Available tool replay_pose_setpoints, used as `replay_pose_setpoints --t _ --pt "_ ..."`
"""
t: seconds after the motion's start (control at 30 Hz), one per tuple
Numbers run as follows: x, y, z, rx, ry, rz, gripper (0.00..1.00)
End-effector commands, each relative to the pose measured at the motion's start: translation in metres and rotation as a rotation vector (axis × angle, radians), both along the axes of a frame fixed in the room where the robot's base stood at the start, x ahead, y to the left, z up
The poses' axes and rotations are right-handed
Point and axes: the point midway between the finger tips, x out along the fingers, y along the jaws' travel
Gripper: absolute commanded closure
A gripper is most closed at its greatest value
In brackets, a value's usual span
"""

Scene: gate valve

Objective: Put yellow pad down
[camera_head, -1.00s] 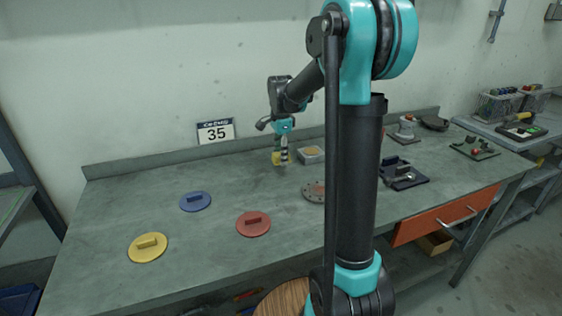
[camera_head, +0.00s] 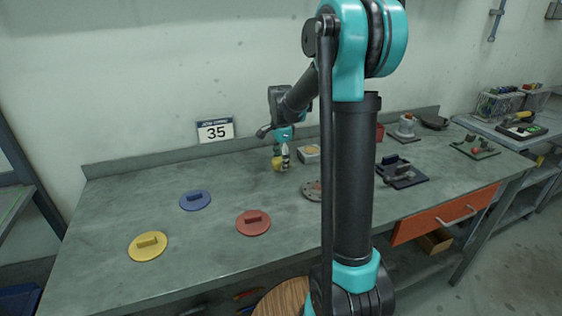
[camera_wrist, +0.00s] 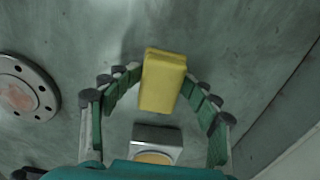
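The yellow pad (camera_wrist: 163,80) is a small block between the green fingers of my gripper (camera_wrist: 163,76) in the wrist view. The fingertips press against its two sides, so my gripper is shut on it. In the head view the yellow pad (camera_head: 277,165) is at the tips of my gripper (camera_head: 281,161), low over the back of the workbench (camera_head: 150,200). I cannot tell whether the pad touches the bench.
A round flange (camera_head: 312,190) lies nearer the front. Blue (camera_head: 195,201), red (camera_head: 253,223) and yellow (camera_head: 148,247) discs lie at left.

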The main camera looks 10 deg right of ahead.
Motion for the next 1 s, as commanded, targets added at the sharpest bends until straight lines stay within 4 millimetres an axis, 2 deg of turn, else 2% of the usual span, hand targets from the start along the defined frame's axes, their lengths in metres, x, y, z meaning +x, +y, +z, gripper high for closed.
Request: replay_pose_setpoints --t 0.23,0.37,0.8,1.0 --pt "0.000 0.000 0.002 0.000 0.000 0.000 0.42" --pt "0.000 0.000 0.013 0.000 0.000 0.000 0.42" --pt "0.000 0.001 0.100 0.000 0.000 0.000 0.42" --pt "0.000 0.001 0.124 0.000 0.000 0.000 0.42"
